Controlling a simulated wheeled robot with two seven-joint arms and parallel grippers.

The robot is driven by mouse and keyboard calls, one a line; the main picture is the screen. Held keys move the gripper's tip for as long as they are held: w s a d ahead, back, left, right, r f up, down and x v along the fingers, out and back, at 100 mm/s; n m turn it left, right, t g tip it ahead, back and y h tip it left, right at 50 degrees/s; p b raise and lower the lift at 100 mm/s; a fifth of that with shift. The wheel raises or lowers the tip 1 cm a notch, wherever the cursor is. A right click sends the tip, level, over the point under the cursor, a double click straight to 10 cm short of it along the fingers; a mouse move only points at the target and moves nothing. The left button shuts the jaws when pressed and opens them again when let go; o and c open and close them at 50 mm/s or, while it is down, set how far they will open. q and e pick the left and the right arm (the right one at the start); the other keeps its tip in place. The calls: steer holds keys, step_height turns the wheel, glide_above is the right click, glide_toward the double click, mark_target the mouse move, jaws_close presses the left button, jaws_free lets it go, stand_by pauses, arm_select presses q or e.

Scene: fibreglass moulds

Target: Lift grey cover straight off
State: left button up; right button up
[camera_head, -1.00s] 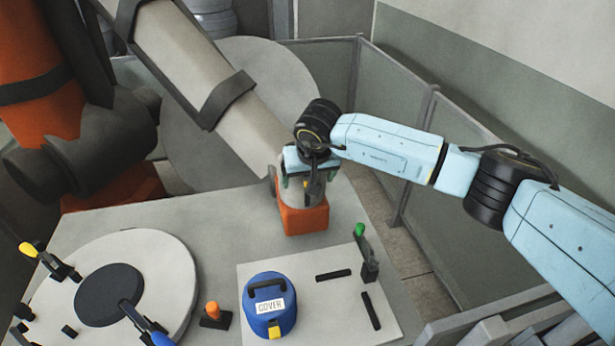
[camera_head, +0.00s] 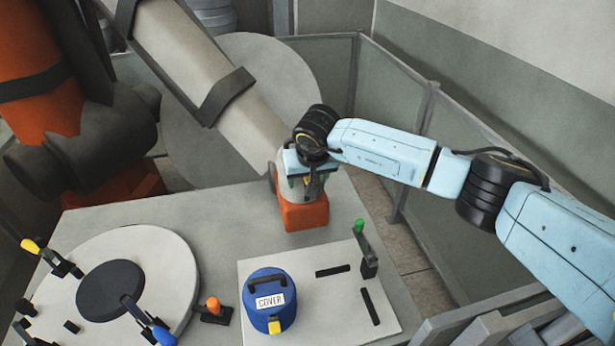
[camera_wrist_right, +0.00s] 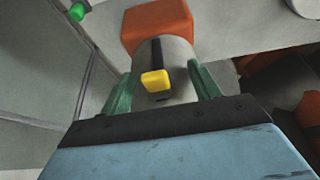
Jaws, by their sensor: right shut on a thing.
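The grey cover (camera_wrist_right: 168,58) is a rounded grey piece with a black strip and a yellow tab, seen in the right wrist view between my green fingers. In the head view the grey cover (camera_head: 292,187) sits against an orange block (camera_head: 305,214) at the end of the big robot arm. My right gripper (camera_head: 314,188) is over it, shut on it; in the wrist view the fingers (camera_wrist_right: 163,92) flank it on both sides. I cannot tell whether there is any gap between cover and block. My left gripper is not in view.
A blue cover (camera_head: 268,312) labelled COVER sits on a white plate (camera_head: 330,245) with black slots and a green-topped clamp (camera_head: 366,250). A round turntable (camera_head: 165,260) with clamps is at left. The big robot arm (camera_head: 190,70) slants overhead, close to my gripper. Grey fence panels (camera_head: 420,95) stand behind.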

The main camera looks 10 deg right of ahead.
steer(key=shift+w+r, duration=0.1)
steer(key=shift+r, duration=0.1)
steer(key=shift+r+p, duration=0.55)
steer(key=shift+r, duration=0.55)
steer(key=shift+c, duration=0.4)
steer(key=shift+w+r+p, duration=0.2)
steer(key=shift+r+p, duration=0.15)
steer(key=shift+r, duration=0.45)
steer(key=shift+c, duration=1.2)
steer(key=shift+r, duration=0.3)
steer(key=c, duration=0.3)
steer(key=shift+s+r+p, duration=0.1)
steer(key=shift+r+p, duration=0.3)
steer(key=shift+r, duration=0.1)
jaws_close()
steer(key=shift+r, duration=0.35)
steer(key=shift+r+p, duration=0.85)
steer(key=shift+r, duration=2)
